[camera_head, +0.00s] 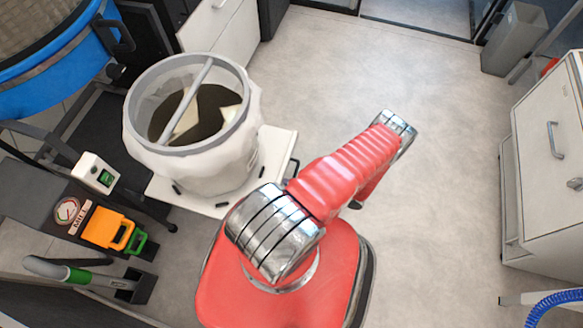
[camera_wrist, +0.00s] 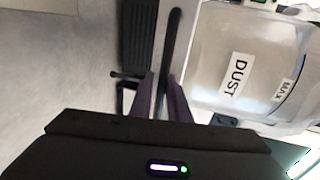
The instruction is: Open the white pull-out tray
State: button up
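The white pull-out tray (camera_head: 164,191) is low at left of centre in the head view, under a round dust bin (camera_head: 240,145). A dark handle (camera_head: 293,170) shows at its right edge. In the wrist view, a long dark bar (camera_wrist: 173,45), which looks like this handle, runs between the purple fingers of my gripper (camera_wrist: 162,82). The fingers are close on both sides of the bar. I cannot tell whether they touch it. In the head view my gripper is hidden behind my red arm. The bin also shows in the wrist view (camera_wrist: 212,60), labelled DUST and MAX.
A control panel (camera_head: 57,207) with a gauge and orange and green parts is at left. A blue drum (camera_head: 70,65) is at upper left. A white drawer cabinet (camera_head: 540,190) stands at right. The floor (camera_head: 450,150) between tray and cabinet is clear.

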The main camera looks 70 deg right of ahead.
jog(key=shift+o, duration=0.4)
jog(key=shift+a+r, duration=0.1)
jog(key=v, duration=1.3)
jog(key=shift+s, duration=0.35)
